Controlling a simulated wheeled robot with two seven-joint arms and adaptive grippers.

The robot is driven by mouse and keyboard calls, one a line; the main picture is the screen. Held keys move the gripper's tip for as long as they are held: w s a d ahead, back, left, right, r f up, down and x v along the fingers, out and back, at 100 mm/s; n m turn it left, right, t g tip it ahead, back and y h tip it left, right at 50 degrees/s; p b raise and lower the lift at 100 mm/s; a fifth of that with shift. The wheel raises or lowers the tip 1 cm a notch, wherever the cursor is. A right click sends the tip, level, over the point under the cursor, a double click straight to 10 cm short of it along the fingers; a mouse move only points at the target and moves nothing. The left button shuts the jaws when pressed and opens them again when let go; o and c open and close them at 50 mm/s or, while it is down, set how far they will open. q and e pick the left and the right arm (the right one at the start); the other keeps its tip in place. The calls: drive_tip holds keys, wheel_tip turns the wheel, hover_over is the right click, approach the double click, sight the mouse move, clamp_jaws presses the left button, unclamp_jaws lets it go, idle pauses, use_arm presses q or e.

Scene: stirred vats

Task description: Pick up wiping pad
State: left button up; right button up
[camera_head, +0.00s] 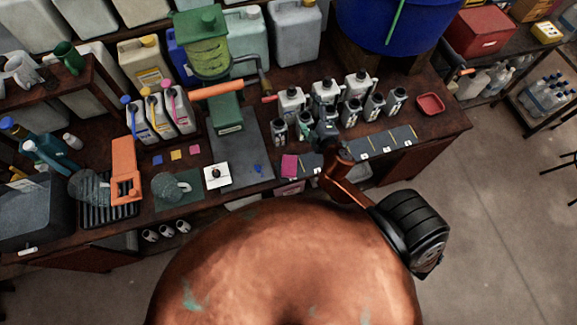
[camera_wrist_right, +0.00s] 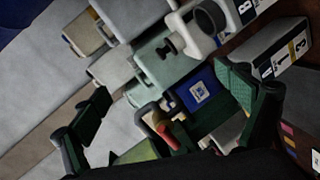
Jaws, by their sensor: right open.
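A flat magenta square (camera_head: 289,165), which looks like the wiping pad, lies near the front edge of the workbench, left of my right gripper. My right gripper (camera_head: 326,131) is over the bench beside the small labelled bottles, apart from the magenta square. In the right wrist view its two green-padded fingers (camera_wrist_right: 165,108) are spread wide, with nothing held between them. My left gripper is not seen.
Small white bottles (camera_head: 325,90) crowd the bench near my right gripper. A grey mat (camera_head: 240,152), a green vessel (camera_head: 205,50) and a red tray (camera_head: 430,104) also stand on the workbench (camera_head: 445,127). A blue drum (camera_head: 385,20) is behind. Open floor lies to the right.

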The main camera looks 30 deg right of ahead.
drive_tip(key=w+a+r+n+t+y, duration=0.35)
drive_tip(key=a+r+n+y, duration=0.4)
drive_tip(key=a+n, duration=0.35)
drive_tip(key=s+a+f+n+g+y, duration=0.2)
drive_tip(key=a+n+g+y, duration=0.35)
drive_tip(key=a+n, duration=0.55)
drive_tip(key=n+g+h+p, duration=0.1)
drive_tip(key=n+g+h, duration=0.5)
drive_tip(key=n+g, duration=0.55)
hover_over(290, 165)
drive_tip(key=s+d, duration=0.2)
drive_tip(key=shift+n+t, duration=0.65)
drive_tip(key=shift+t, duration=0.1)
drive_tip(key=f, duration=1.9)
drive_tip(key=shift+w+a+f, duration=0.2)
drive_tip(key=shift+w+a, duration=0.05)
drive_tip(key=shift+w+f+h, duration=0.2)
drive_tip(key=shift+f+h, duration=0.1)
drive_tip(key=shift+f, duration=0.9)
drive_tip(key=shift+d+p+x, duration=0.1)
drive_tip(key=shift+p+x, duration=0.1)
drive_tip(key=shift+x, duration=1.2)
drive_tip(key=shift+d+p+x, duration=0.15)
drive_tip(key=shift+x, duration=1.2)
drive_tip(key=shift+s+f, duration=0.1)
drive_tip(key=shift+c, duration=0.5)
